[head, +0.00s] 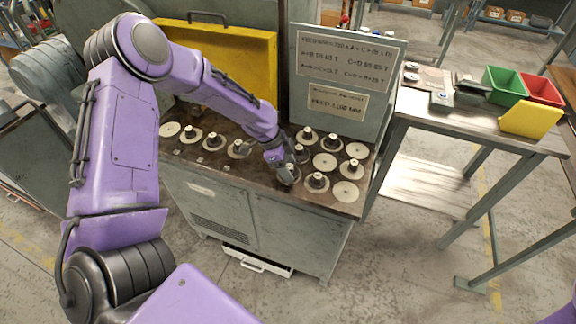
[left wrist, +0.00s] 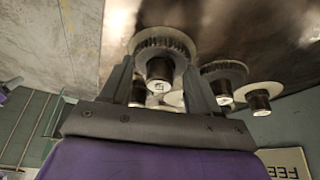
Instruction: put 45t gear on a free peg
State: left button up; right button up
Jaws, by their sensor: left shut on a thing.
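My left gripper (head: 284,168) is over the front middle of the machine's brown top. In the left wrist view its fingers (left wrist: 158,92) are closed around the dark hub (left wrist: 159,70) of a toothed gear (left wrist: 165,42). The gear's tooth number cannot be read. In the head view the arm and fingers partly cover the held gear (head: 289,178), and I cannot tell whether it rests on the top or on a peg. Several other gears with dark hubs stand nearby, one at the front (head: 317,182). My right gripper is not in view.
Pale flat discs lie on the right (head: 345,191) and far left (head: 170,129) of the top. A sign panel (head: 345,75) rises behind the gears, and a yellow panel (head: 215,55) stands at the back left. A side table (head: 470,118) holds green, red and yellow bins.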

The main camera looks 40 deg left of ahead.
pick_arm(q)
jog(key=shift+f, duration=0.2)
jog(key=o, duration=1.4)
jog(key=shift+r, duration=0.1)
jog(key=d+p+v, duration=0.1)
jog(key=p+v, duration=0.2)
jog(key=v, duration=0.4)
jog(key=w+d+r+p+v, duration=0.1)
jog(key=p+v, duration=0.2)
jog(key=v, duration=0.5)
jog(key=w+d+r+p+v, duration=0.1)
jog(key=d+p+v, duration=0.1)
jog(key=v, duration=0.5)
jog(key=shift+w+r+p, duration=0.1)
jog(key=shift+r+p, duration=0.05)
jog(key=shift+p, duration=0.6)
